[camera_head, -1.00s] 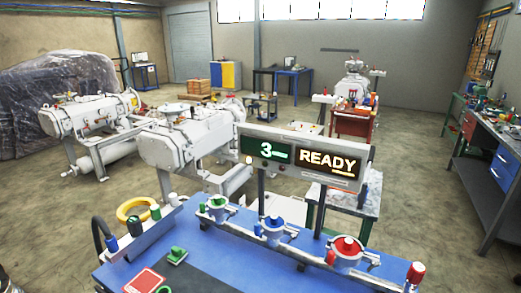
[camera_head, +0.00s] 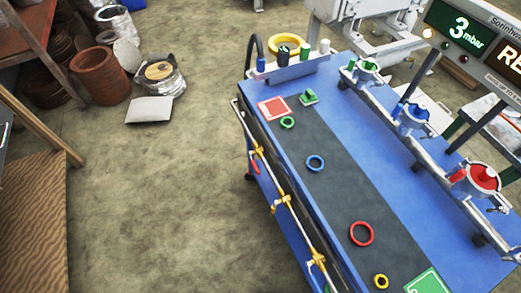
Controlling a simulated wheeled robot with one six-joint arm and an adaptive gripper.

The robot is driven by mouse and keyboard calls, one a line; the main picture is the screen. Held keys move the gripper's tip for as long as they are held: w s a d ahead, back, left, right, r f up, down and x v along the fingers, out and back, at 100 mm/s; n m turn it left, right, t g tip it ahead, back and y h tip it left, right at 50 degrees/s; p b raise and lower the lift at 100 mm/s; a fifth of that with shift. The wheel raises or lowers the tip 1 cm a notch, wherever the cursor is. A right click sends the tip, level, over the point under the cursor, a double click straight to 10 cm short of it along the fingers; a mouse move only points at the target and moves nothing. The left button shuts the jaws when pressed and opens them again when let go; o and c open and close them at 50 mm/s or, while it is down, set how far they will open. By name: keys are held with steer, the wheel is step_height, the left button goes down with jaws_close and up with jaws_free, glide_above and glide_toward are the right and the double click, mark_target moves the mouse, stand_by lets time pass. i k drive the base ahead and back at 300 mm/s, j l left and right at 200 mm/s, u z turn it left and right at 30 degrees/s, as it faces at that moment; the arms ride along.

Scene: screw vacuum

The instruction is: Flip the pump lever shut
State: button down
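The blue workbench (camera_head: 395,150) stands at the right of the head view, with a dark mat along its middle. A metal pipe with several brass valves (camera_head: 282,203) runs along its near side. A small red handle (camera_head: 254,166) hangs by the upper valve. I cannot tell which part is the pump lever or how it stands. Three flanged fittings sit on a rail at the back: green (camera_head: 366,66), blue (camera_head: 411,115) and red (camera_head: 483,177). My gripper is not in view.
Coloured rings, such as a red one (camera_head: 361,233), lie on the mat. A display (camera_head: 465,35) reading "3 mbar" stands behind. Open floor (camera_head: 160,200) lies left of the bench. A brown bin (camera_head: 97,75) and a wrapped bundle (camera_head: 160,75) stand at upper left.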

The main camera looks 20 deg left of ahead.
mark_target(252, 162)
steer(key=j+u, duration=0.35)
steer(key=i+j+u, duration=0.3)
steer(key=j+u, duration=0.35)
